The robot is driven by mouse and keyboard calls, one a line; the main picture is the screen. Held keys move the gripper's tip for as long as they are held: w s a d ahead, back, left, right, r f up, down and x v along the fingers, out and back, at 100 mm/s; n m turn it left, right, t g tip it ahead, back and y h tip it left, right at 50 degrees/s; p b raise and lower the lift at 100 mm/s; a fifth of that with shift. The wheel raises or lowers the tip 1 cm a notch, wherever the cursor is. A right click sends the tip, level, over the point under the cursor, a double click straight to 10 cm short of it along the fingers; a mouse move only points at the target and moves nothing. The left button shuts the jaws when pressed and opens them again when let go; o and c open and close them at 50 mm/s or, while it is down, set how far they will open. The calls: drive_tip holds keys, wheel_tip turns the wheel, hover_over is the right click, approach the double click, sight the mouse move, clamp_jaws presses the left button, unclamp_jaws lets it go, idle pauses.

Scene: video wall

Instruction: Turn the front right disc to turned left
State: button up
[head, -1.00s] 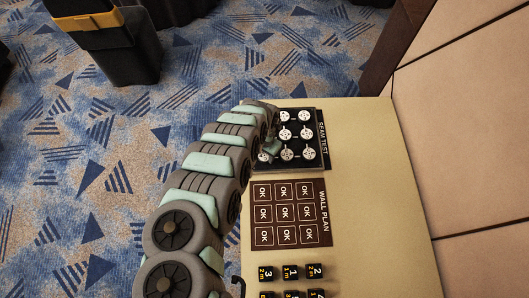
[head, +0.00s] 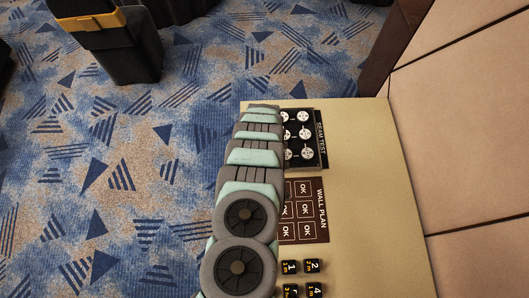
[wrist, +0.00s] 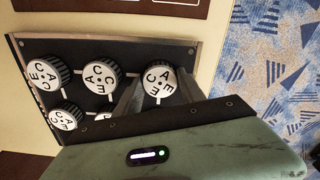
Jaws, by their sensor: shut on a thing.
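The gripped disc (wrist: 163,78) is a white-faced knob with dark ribbed sides and black letters around its face. It sits at the panel corner beside the wall plan and the carpet side, which is the front right corner when the panel lettering is read upright. My gripper (wrist: 158,98) is shut on it, with one finger on each side. The black disc panel (wrist: 194,48) carries several such discs in rows; it also shows in the head view (head: 323,165), labelled SEAM TEST. In the head view my arm hides my gripper and the gripped disc.
A neighbouring disc (wrist: 101,77) stands close beside my finger, and another disc (wrist: 48,75) lies further left. The brown wall plan board (head: 318,190) with OK squares and several black numbered cubes (head: 312,266) share the beige table (head: 370,200). The table's right part is bare.

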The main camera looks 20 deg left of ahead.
drive_tip(key=n+b, duration=0.1)
drive_tip(key=n, duration=0.4)
drive_tip(key=shift+n, duration=0.3)
idle(0.4)
drive_tip(key=o, duration=1.4)
drive_tip(key=shift+r, duration=0.15)
wheel_tip(320, 180, up, 10)
drive_tip(key=shift+r, duration=0.25)
drive_tip(key=shift+a, duration=0.1)
